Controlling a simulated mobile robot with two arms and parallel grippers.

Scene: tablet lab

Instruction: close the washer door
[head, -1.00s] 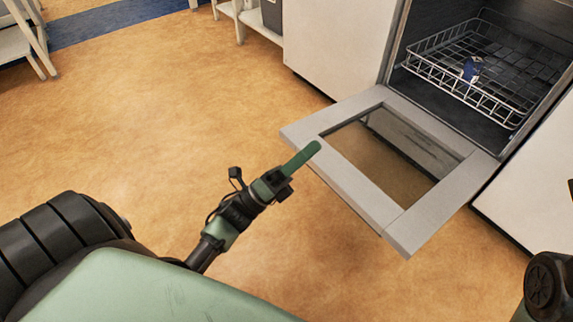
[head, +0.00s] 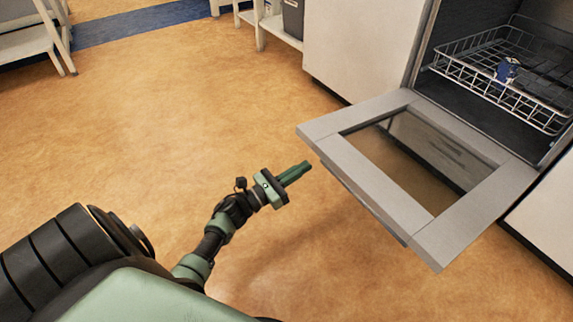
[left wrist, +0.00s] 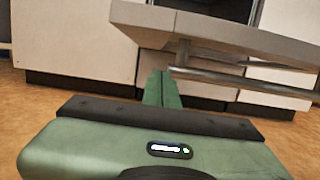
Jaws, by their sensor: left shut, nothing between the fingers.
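The washer door (head: 365,180) is folded down and open, a grey frame with a glass window, sticking out from the washer (head: 440,60) at the right of the head view. My left gripper (head: 303,170) is shut and empty, just left of the door's outer edge and apparently lower than its top face. In the left wrist view the gripper's fingers (left wrist: 162,88) point toward the door (left wrist: 230,38), whose edge and a metal bar handle (left wrist: 240,80) show above and to the right of them. Whether the fingertips touch the door cannot be told. My right gripper is not in view.
A wire rack (head: 490,75) with a small blue and white item (head: 507,70) sits inside the washer. White cabinets (head: 355,45) flank it. A white shelf stand (head: 35,45) is at the upper left. The tan floor left of the door is clear.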

